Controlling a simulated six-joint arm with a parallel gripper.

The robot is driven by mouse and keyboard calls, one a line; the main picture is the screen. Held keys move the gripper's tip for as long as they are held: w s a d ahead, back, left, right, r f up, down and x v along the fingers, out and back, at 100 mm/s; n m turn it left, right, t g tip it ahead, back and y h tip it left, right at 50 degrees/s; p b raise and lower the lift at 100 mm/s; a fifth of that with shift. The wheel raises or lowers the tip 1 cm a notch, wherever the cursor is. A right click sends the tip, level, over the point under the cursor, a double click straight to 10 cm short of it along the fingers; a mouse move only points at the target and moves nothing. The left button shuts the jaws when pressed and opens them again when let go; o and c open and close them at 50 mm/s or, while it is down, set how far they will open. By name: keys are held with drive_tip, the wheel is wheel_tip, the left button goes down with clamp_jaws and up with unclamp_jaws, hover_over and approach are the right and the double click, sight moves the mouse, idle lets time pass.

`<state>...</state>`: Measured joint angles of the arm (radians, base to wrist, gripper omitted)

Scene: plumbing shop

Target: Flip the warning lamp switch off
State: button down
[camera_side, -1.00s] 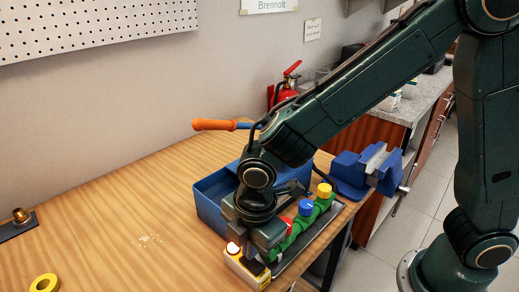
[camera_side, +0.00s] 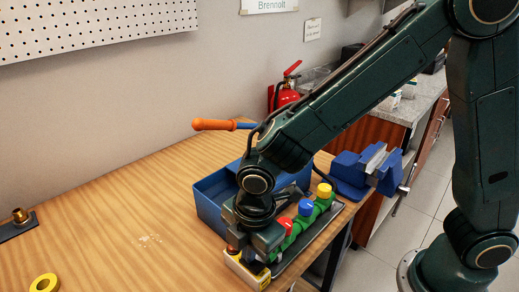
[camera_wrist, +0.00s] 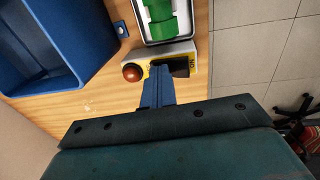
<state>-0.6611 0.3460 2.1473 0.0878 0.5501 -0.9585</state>
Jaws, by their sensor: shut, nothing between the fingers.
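The switch box (camera_side: 240,267), pale with yellow faces, sits at the front edge of the workbench; it also shows in the wrist view (camera_wrist: 152,57). Its domed warning lamp (camera_wrist: 132,72) is dark red and unlit. The black switch (camera_wrist: 181,68) is beside the lamp, near an "ON" mark, and partly hidden by my fingers. My gripper (camera_wrist: 158,76) is shut and empty, its fingertips at the switch, beside the lamp. I cannot tell whether they touch it. In the side view my gripper (camera_side: 254,262) hides most of the switch.
A green pipe with red, blue and yellow caps (camera_side: 305,207) runs close beside my gripper. A blue bin (camera_side: 207,203) stands behind it. A blue vise (camera_side: 366,170) is at the right. The left bench top is mostly clear, with a yellow ring (camera_side: 44,283).

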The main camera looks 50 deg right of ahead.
sight(253, 262)
drive_tip(key=shift+s, duration=0.15)
drive_tip(key=shift+s+r, duration=0.15)
drive_tip(key=shift+s, duration=0.45)
wheel_tip(253, 262, up, 14)
drive_tip(key=shift+w, duration=0.4)
idle(0.5)
drive_tip(key=shift+d, duration=0.1)
